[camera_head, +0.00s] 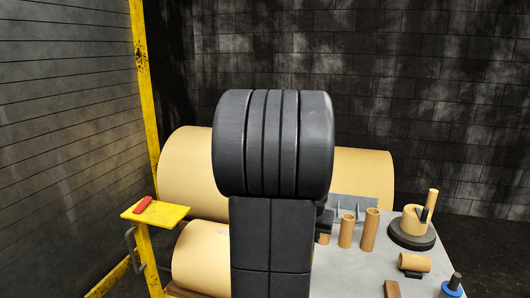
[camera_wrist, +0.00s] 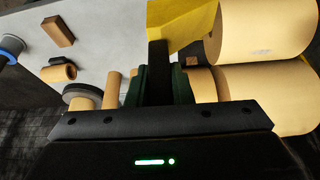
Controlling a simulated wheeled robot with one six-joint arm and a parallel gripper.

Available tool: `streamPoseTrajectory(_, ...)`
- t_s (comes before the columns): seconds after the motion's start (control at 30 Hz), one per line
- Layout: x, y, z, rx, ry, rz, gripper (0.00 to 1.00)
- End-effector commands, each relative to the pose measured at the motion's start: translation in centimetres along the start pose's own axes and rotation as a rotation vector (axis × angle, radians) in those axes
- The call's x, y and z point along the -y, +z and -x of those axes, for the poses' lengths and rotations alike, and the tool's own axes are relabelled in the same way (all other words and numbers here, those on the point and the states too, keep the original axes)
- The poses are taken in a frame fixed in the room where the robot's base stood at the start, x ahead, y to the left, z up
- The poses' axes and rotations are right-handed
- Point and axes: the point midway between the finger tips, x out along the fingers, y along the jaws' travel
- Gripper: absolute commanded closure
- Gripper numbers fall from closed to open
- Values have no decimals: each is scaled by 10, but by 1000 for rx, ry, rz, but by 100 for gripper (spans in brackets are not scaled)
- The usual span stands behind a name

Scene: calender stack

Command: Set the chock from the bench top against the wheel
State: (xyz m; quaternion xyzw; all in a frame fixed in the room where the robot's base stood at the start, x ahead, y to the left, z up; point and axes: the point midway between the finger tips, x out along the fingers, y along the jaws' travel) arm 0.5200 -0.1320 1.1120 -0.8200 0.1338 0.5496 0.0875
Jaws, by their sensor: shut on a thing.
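My gripper (camera_wrist: 160,75) shows in the wrist view, its dark green fingers shut on a dark bar. A yellow wedge-like piece (camera_wrist: 190,25) adjoins the bar just beyond the fingers. It appears to be the chock, held at its dark part, but I cannot tell how far the two are joined. In the head view my own arm hides the gripper and most of what it holds. I cannot make out a clear wheel. The large tan rolls (camera_head: 185,170) stand behind my arm, and they show at the right in the wrist view (camera_wrist: 262,35).
The grey bench top (camera_head: 370,268) carries upright tan tubes (camera_head: 347,231), a dark round base (camera_head: 412,232), a lying tube (camera_head: 414,262), a brown block (camera_head: 391,289) and a blue-flanged part (camera_head: 452,288). A yellow post (camera_head: 143,90) and a yellow shelf (camera_head: 165,214) with a red piece (camera_head: 144,204) stand left.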

Motion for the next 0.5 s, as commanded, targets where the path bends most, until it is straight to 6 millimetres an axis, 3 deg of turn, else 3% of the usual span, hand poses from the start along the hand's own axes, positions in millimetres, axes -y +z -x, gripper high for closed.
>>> streamPoseTrajectory(0.27,34,12,-68,1,-22,72,100)
streamPoseTrajectory(0.37,52,22,-102,2,-36,109,100)
streamPoseTrajectory(0.5,86,43,-163,4,-64,179,100)
